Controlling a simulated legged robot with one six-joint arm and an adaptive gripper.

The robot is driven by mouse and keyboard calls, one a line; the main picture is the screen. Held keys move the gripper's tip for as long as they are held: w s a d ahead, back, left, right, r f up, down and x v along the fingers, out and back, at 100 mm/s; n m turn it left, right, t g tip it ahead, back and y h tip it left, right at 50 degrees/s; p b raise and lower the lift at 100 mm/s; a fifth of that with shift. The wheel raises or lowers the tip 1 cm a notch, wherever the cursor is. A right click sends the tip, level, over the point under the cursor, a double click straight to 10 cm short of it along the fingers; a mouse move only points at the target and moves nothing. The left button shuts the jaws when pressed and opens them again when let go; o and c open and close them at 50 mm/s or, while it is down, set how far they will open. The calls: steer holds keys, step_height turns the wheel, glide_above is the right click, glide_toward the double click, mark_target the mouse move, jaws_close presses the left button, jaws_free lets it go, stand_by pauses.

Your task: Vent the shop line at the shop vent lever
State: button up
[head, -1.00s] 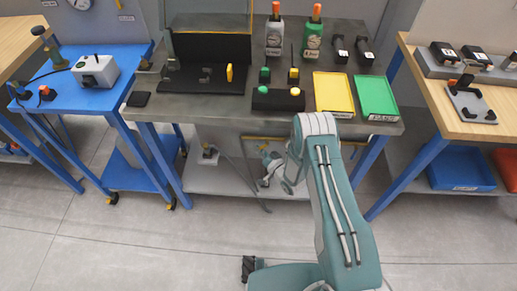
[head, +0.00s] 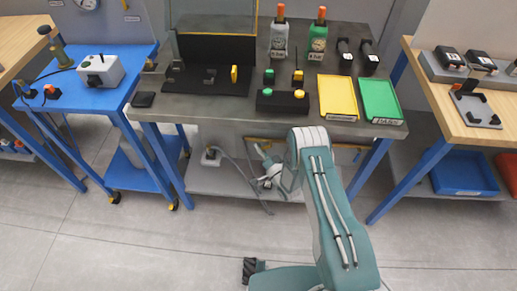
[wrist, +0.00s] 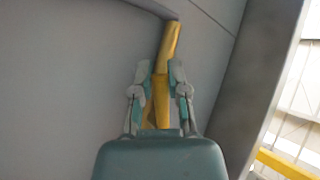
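In the wrist view, a yellow lever-like bar (wrist: 172,42) stands slightly tilted before a grey wall. My gripper (wrist: 160,76) has one finger on each side of its lower part. The fingers are apart, with the bar between them or just behind; contact cannot be told. In the head view, my gripper (head: 262,160) is small and low beneath the grey bench, partly hidden by my own arm. No vent label is readable.
The grey bench (head: 215,107) carries a yellow tray (head: 338,97), a green tray (head: 379,99) and two gauge bottles. A blue table (head: 92,92) stands left and a wooden table (head: 462,112) right. The floor in front is clear.

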steer(key=o, duration=0.3)
steer(key=shift+w+d, duration=0.1)
steer(key=shift+d, duration=0.1)
steer(key=shift+s+f, duration=0.15)
steer(key=shift+s, duration=0.15)
steer(key=v, duration=1.1)
steer(key=shift+s+d, duration=0.15)
steer(key=shift+d, duration=0.05)
